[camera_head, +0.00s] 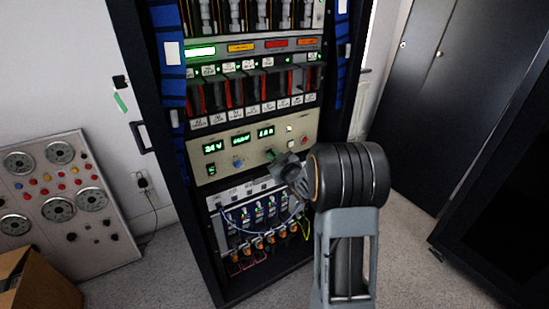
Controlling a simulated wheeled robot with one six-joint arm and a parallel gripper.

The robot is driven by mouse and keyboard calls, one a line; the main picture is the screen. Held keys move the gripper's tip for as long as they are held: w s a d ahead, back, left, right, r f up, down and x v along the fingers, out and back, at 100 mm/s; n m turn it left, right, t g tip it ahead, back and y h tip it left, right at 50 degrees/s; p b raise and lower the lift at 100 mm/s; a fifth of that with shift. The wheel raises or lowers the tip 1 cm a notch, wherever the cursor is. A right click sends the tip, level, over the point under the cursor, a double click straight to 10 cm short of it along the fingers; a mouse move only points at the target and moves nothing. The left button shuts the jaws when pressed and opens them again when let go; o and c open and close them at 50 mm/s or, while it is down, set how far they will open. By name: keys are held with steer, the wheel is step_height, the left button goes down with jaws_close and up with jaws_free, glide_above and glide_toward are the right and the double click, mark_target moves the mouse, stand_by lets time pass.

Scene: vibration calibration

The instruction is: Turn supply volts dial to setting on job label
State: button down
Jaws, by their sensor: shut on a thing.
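The beige supply panel (222,172) sits in the middle of the open rack. Its left green display (213,147) seems to read 24 V; the middle display (241,140) is too blurred to read and the right one (266,131) seems to read 1.8 A. A blue knob (238,162) is below the middle display, with no gripper on it. A small dark green dial (270,154) is below the right display. My gripper (279,163) is shut at this dial, its fingers partly hidden by my wrist. The dial names and job label cannot be read.
A red button (304,140) and a lit button (290,128) are right of the dial. Wired modules (262,213) lie just below the panel. A gauge panel (58,205) and cardboard box (38,284) stand at left, dark cabinets (455,95) at right.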

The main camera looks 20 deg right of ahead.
steer(key=shift+d+m+p, duration=0.2)
steer(key=shift+m+p, duration=1.9)
steer(key=shift+m, duration=5.6)
steer(key=shift+f+m, duration=0.1)
steer(key=shift+m, duration=0.2)
steer(key=c, duration=1.2)
jaws_free()
